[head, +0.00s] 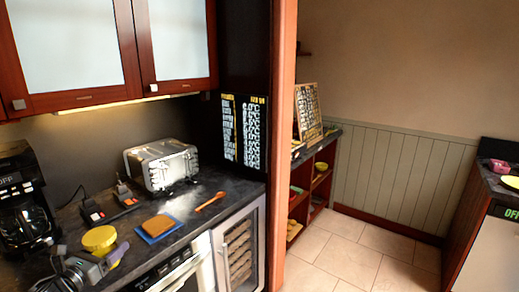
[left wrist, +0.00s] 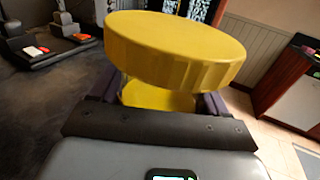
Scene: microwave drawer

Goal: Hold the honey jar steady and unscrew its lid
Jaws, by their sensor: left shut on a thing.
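The honey jar has a wide yellow lid (head: 99,238), which also shows large in the left wrist view (left wrist: 175,48). Below the lid, the yellow jar body (left wrist: 158,97) shows between two dark purple fingers. My left gripper (head: 98,262) is shut on the jar body, at the front left of the dark counter. The lid sits over the body; I cannot tell whether it is still threaded on. The jar's base is hidden by the gripper. My right gripper is in neither view.
A coffee maker (head: 22,200) stands left of the jar. Behind are small black-and-red devices (head: 95,212) and a silver toaster (head: 162,165). A blue board (head: 150,236) with a brown slice (head: 158,225) and a wooden spoon (head: 210,201) lie to the right. Cabinets (head: 70,45) hang above.

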